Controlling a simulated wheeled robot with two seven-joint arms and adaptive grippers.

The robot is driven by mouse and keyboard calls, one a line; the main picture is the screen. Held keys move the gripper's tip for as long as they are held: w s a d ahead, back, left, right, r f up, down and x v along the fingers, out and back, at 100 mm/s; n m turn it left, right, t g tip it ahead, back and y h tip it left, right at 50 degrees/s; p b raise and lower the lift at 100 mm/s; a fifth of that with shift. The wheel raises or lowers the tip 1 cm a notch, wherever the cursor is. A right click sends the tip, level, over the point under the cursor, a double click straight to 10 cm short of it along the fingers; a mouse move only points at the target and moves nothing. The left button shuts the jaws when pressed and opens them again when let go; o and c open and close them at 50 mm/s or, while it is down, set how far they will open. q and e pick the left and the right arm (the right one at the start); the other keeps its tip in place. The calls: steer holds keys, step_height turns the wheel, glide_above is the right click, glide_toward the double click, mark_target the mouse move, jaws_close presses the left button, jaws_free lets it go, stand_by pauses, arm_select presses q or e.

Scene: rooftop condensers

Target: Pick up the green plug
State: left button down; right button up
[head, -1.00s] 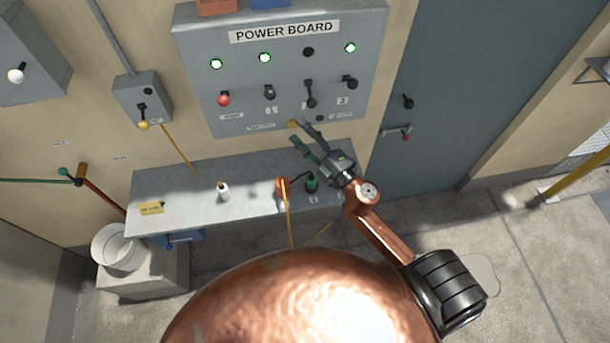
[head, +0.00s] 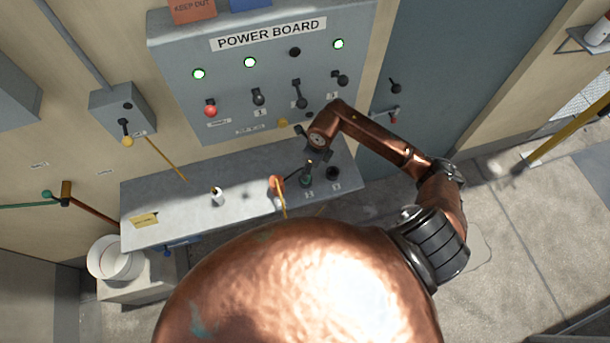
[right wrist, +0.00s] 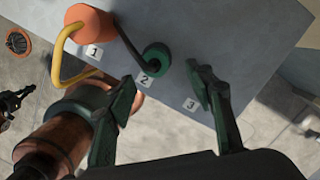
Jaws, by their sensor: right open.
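The green plug (head: 306,181) stands on the grey bench top by the label 2, right of the orange plug (head: 276,185). In the right wrist view the green plug (right wrist: 156,59) has a dark cable and shows beyond the gap between my fingers. My right gripper (right wrist: 164,78) is open and empty, its green fingers apart, one on each side of the line to the plug. In the head view my right gripper (head: 314,157) is just above the plug, partly hidden by its own wrist. My left gripper is not clearly seen.
The orange plug (right wrist: 90,24) with a yellow cable sits close by at label 1. A dark socket (head: 333,173) is to the right. A white bottle-like item (head: 217,196) stands left on the bench. The power board (head: 265,75) with levers rises behind.

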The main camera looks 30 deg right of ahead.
steer(key=shift+w+a+f+p, duration=0.1)
steer(key=shift+a+f+p, duration=0.1)
steer(key=shift+f, duration=0.2)
steer(key=shift+w+a+f+p, duration=0.1)
steer(key=shift+a+f+p, duration=0.1)
steer(key=shift+f, duration=0.2)
steer(key=f, duration=0.1)
steer(key=f+p, duration=0.1)
steer(key=f, duration=0.1)
steer(key=shift+w+a+f, duration=0.25)
steer(key=shift+w+a, duration=0.05)
steer(key=shift+f+p, duration=0.3)
steer(key=shift+f, duration=0.2)
steer(key=shift+c, duration=0.7)
steer(key=c, duration=1.1)
steer(key=shift+c, duration=0.3)
steer(key=shift+r, duration=0.1)
